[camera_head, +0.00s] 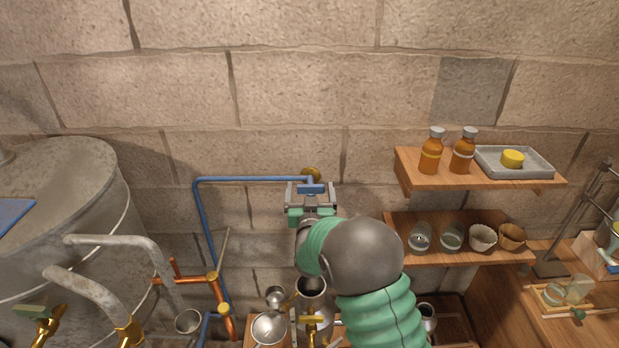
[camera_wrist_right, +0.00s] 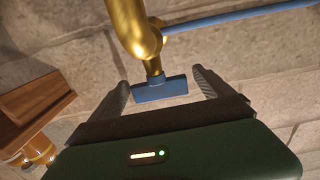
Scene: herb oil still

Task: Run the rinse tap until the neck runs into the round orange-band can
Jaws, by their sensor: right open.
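The rinse tap is a brass fitting (camera_head: 311,172) on the wall at the end of a blue pipe (camera_head: 245,180). Its blue handle (camera_head: 311,189) also shows in the wrist view (camera_wrist_right: 160,89), below the brass body (camera_wrist_right: 136,28). My right gripper (camera_head: 311,186) is open in front of the tap. In the wrist view its fingers stand on either side of the blue handle, with gaps. Metal vessels, including a tall can (camera_head: 312,287), stand below, partly hidden by my right arm. I cannot make out an orange band or the neck's stream. My left gripper is out of view.
A big grey still (camera_head: 60,205) with pale pipes stands at left. Orange and blue pipes rise near the vessels. At right, a shelf (camera_head: 477,180) bears amber bottles (camera_head: 430,152) and a tray; a lower shelf (camera_head: 462,257) bears several cups. The wall above is bare.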

